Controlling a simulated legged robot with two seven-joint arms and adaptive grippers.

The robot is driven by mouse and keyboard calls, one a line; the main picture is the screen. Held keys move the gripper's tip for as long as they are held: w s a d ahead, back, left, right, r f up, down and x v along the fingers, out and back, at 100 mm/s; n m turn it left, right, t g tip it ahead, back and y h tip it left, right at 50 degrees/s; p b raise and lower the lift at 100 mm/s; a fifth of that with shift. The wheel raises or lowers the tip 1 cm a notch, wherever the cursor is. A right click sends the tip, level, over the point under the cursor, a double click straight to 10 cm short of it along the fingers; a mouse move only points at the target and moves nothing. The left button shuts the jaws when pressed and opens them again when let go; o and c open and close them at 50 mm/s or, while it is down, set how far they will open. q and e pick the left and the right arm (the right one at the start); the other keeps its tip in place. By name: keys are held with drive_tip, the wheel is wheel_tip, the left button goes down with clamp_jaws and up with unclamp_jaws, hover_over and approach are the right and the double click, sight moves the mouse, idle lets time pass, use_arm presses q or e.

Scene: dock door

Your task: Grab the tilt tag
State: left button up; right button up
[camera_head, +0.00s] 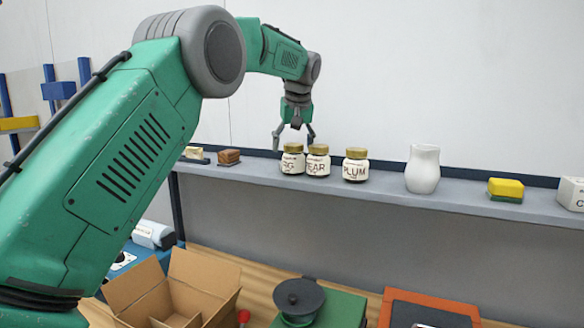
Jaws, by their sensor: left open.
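I cannot pick out a tilt tag for certain in the head view. A small white piece with a dark round mark (122,261) lies on a blue surface at lower left, partly hidden by my arm; I cannot tell what it is. My left gripper (293,139) is open and points down over the shelf, at the jar whose label seems to read FIG (292,161). Its fingers are spread and hold nothing. The jar marked PEAR (317,162) stands close beside the FIG jar. My right gripper is not in view.
The grey shelf (390,190) also bears a PLUM jar (356,166), a white pitcher (422,169), a yellow-green sponge (506,190) and a brown block (229,157). Below are an open cardboard box (205,270), a dark-lidded pot (299,298) and an orange-framed tray (398,294).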

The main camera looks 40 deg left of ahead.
use_arm(q)
drive_tip(key=shift+w+a+f, duration=0.2)
drive_tip(key=shift+f, duration=0.2)
drive_tip(key=x, duration=0.2)
drive_tip(key=a+p+x, duration=0.1)
drive_tip(key=x, duration=0.2)
drive_tip(key=shift+s+a, duration=0.1)
drive_tip(key=shift+a, duration=0.05)
drive_tip(key=shift+d+r, duration=0.1)
drive_tip(key=shift+d, duration=0.1)
drive_tip(key=shift+d+r, duration=0.15)
drive_tip(key=shift+d, duration=0.25)
drive_tip(key=c, duration=1.1)
drive_tip(key=shift+a, duration=0.15)
